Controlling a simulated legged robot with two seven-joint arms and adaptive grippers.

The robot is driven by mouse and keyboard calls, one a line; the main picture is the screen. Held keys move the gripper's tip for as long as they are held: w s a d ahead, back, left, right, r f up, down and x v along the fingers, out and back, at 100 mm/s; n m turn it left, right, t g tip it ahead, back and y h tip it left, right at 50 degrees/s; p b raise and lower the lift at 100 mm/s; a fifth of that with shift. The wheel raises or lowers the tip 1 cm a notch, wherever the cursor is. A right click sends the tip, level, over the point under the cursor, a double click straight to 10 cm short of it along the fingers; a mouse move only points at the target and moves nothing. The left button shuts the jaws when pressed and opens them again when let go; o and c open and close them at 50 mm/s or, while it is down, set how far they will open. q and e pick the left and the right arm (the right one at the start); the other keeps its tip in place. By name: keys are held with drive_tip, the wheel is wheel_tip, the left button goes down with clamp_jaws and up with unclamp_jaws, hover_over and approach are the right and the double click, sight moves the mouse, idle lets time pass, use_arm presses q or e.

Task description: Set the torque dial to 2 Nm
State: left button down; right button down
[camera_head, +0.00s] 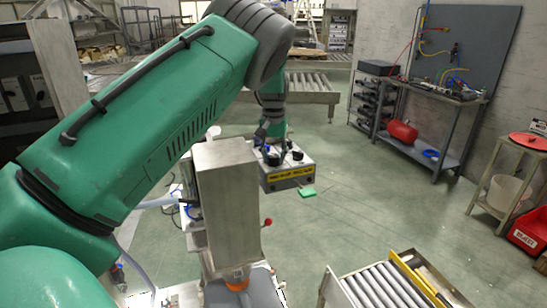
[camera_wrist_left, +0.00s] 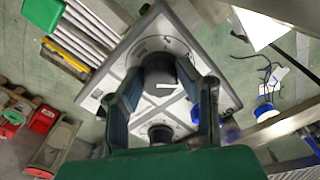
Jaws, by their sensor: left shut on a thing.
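A grey box (camera_head: 288,172) with black knobs on its top and a yellow label strip on its front stands beyond the tall metal cabinet. In the left wrist view its light panel (camera_wrist_left: 133,52) is divided by white lines and carries a large black dial (camera_wrist_left: 160,68) with a white pointer mark. My left gripper (camera_head: 268,135) is over the box; in the wrist view its fingers (camera_wrist_left: 160,82) are shut on the sides of this dial. A second black knob (camera_wrist_left: 160,133) sits nearer my palm. The scale figures are too small to read. My right gripper is not in view.
A tall metal cabinet (camera_head: 226,205) stands in front of the box and hides part of the bench. A green tab (camera_head: 307,192) sticks out by the box's front. A roller conveyor (camera_head: 375,288) lies at the lower right. The floor between is clear.

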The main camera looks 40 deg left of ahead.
sight(274, 154)
use_arm(q)
drive_tip(key=shift+d+f+n, duration=0.1)
drive_tip(key=shift+d+n, duration=0.1)
drive_tip(key=shift+n, duration=0.7)
drive_tip(key=n, duration=0.3)
drive_tip(key=shift+a, duration=0.2)
drive_tip(key=shift+d+n, duration=0.1)
drive_tip(key=shift+n, duration=0.6)
drive_tip(key=c, duration=1.2)
unclamp_jaws()
drive_tip(key=shift+w+f, duration=0.1)
drive_tip(key=shift+w, duration=0.1)
drive_tip(key=shift+a, duration=0.2)
wheel_tip(274, 154, up, 12)
drive_tip(key=shift+w+a+f, duration=0.1)
